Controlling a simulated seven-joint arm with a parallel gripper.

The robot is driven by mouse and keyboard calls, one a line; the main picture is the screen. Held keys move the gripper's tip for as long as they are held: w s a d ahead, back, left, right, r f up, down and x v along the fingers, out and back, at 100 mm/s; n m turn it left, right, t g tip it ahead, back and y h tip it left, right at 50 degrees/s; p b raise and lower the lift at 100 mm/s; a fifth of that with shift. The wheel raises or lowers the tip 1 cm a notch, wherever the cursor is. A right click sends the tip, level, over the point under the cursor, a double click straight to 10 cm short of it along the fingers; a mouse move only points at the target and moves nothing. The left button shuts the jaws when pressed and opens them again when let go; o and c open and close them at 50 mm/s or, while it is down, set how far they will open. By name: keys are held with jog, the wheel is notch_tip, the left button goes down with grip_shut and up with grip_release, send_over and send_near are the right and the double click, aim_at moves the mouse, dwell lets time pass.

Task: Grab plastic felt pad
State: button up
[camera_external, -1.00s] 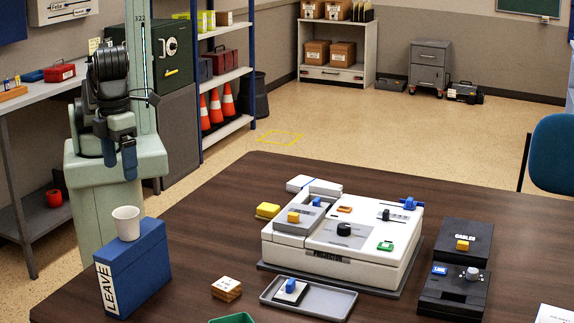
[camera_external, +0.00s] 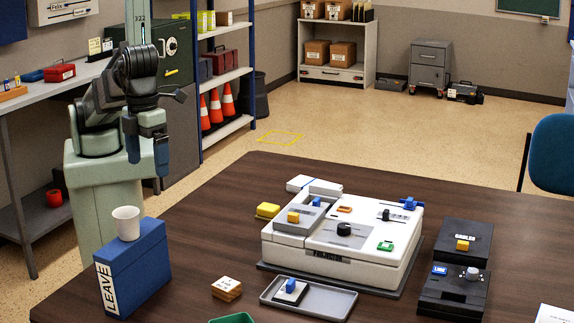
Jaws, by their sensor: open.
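My gripper (camera_external: 160,160) hangs at the left, blue fingers pointing down, left of the table and above and behind the blue LEAVE box file. It is open and holds nothing. I cannot tell for sure which small item is the plastic felt pad. Candidates on the table are a yellow block (camera_external: 267,210) left of the white machine, and a small tan block with a white labelled top (camera_external: 227,288) in front. All are well apart from my gripper.
A blue LEAVE box file (camera_external: 135,270) with a white cup (camera_external: 126,223) on top stands at the table's left. A large white machine (camera_external: 345,250) fills the middle. Black devices (camera_external: 455,293) stand right. A green item (camera_external: 232,319) shows at the front edge. Bare table (camera_external: 215,235) lies between.

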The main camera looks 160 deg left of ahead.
jog(key=s+a+f+n, duration=0.2)
jog(key=s+a, duration=0.1)
jog(key=a, duration=0.8)
jog(key=n+g+h, duration=0.1)
jog(key=n, duration=1.1)
send_over(267, 206)
notch_tip(267, 206, down, 13)
jog(key=shift+w+f+n+t+y, duration=0.15)
jog(key=shift+f+n, duration=1.55)
jog(key=shift+n, duration=2.45)
jog(key=shift+s+f+n+t+y, duration=0.15)
jog(key=shift+f+n, duration=1.5)
jog(key=shift+n, duration=2.45)
jog(key=shift+w+f+n+t+y, duration=0.15)
jog(key=shift+f+n, duration=1.55)
jog(key=shift+n, duration=2.45)
jog(key=shift+f, duration=0.1)
